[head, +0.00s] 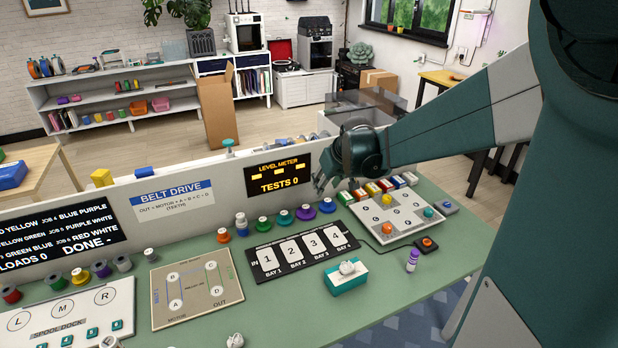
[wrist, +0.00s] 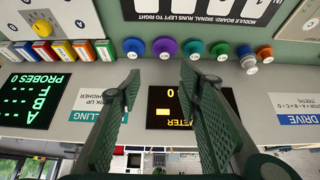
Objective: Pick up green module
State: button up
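My gripper (head: 320,184) is in front of the level meter panel, left of the row and above the bench. In the wrist view my gripper (wrist: 160,76) has its two fingers wide apart with nothing between them.
Coloured round knobs or spools (head: 284,217) stand in a row below my gripper. The upright panel (head: 272,180) runs behind.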

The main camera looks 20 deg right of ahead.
jog(key=w+d+f+p, duration=0.2)
jog(key=w+d+f, duration=0.45)
jog(key=d, duration=0.35)
send_near(346, 195)
jog(key=shift+w+d+f+p, duration=0.15)
jog(key=shift+d+f+p, duration=0.2)
jog(key=shift+f, duration=0.2)
jog(key=shift+a+f, duration=0.1)
jog(key=shift+b+x, duration=0.3)
jog(key=shift+x, duration=0.9)
jog(key=shift+b+x, duration=0.8)
jog(key=shift+x, duration=1.8)
jog(key=shift+w+a, duration=0.1)
jog(key=shift+a, duration=0.1)
jog(key=shift+c, duration=0.6)
jog(key=c, duration=0.6)
